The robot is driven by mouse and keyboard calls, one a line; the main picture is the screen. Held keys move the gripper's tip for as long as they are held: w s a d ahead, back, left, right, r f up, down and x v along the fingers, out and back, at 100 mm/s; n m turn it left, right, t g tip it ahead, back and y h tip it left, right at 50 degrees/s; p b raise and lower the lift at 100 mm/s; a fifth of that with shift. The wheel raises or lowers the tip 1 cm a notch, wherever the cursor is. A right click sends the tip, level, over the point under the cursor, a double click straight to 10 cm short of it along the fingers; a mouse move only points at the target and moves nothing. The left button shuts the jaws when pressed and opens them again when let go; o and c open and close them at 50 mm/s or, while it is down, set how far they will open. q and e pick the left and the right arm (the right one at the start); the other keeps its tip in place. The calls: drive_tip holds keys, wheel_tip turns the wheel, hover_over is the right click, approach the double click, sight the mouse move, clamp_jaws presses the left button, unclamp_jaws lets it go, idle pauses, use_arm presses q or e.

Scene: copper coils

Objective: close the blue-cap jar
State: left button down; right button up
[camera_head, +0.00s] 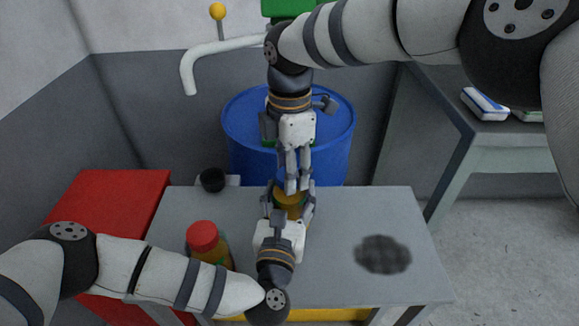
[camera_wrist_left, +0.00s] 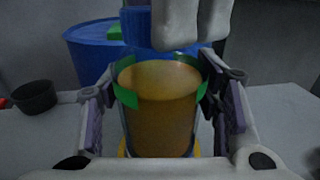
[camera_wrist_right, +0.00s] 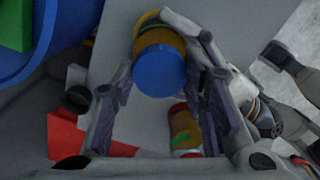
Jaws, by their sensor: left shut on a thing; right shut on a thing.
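The jar (camera_wrist_left: 158,115) is open and upright, with amber contents and green marks near its rim. My left gripper (camera_head: 289,197) is shut around its sides; in the head view only part of the jar (camera_head: 289,205) shows. The blue cap (camera_wrist_left: 139,28) is held just above the jar's mouth, appearing toward its far left in the left wrist view. My right gripper (camera_head: 292,186) is shut on this cap, which also shows in the right wrist view (camera_wrist_right: 160,70). The head view hides the cap behind the fingers.
A red-capped jar (camera_head: 203,236) stands left on the grey table (camera_head: 345,215). A black cup (camera_head: 212,180) sits at the back left, near a red surface (camera_head: 110,200). A blue barrel (camera_head: 335,150) stands behind. A dark round patch (camera_head: 383,254) lies at right, with clear table around it.

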drive_tip(key=m, duration=2.3)
drive_tip(key=o, duration=0.7)
drive_tip(key=shift+o, duration=0.2)
